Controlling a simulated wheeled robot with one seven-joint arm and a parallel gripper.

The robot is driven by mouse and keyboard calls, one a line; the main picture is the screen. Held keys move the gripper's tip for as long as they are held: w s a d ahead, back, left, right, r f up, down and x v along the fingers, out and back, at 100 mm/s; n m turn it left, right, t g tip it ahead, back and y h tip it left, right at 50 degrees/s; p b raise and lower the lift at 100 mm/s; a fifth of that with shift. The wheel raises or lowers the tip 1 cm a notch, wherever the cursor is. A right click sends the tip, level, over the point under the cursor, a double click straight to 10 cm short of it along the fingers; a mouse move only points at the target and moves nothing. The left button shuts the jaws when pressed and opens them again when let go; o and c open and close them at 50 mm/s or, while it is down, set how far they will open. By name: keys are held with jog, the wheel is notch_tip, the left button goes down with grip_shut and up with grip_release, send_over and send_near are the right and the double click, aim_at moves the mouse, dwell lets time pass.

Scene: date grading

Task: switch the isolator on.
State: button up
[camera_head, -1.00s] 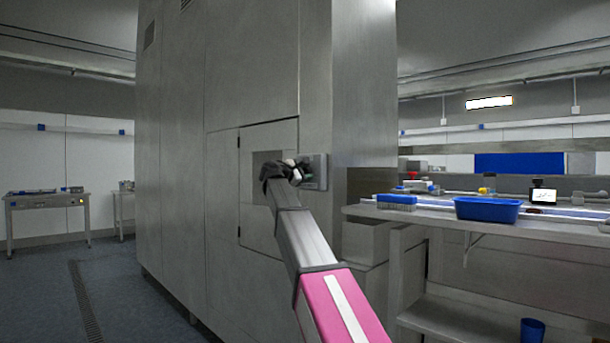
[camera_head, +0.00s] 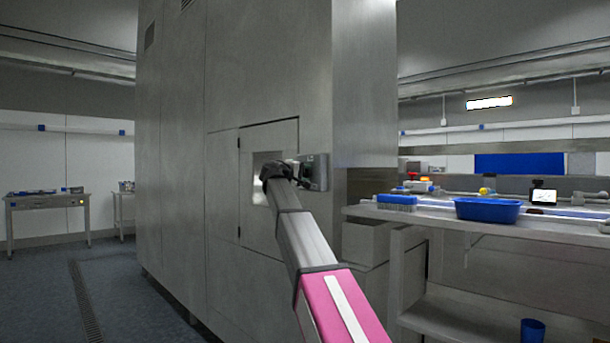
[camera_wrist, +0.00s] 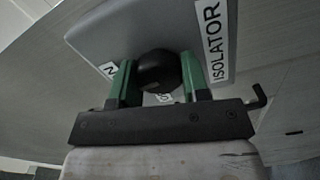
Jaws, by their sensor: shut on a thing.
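Smaller white labels beside and below the knob are partly hidden by the fingers. In the head view my gripper (camera_head: 280,170) is at the box's left side and hides the knob.
A table (camera_head: 48,203) stands far left. The floor (camera_head: 110,290) at left is clear.

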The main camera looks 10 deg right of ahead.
jog(key=shift+m, duration=0.6)
jog(key=o, duration=0.9)
jog(key=v, duration=1.1)
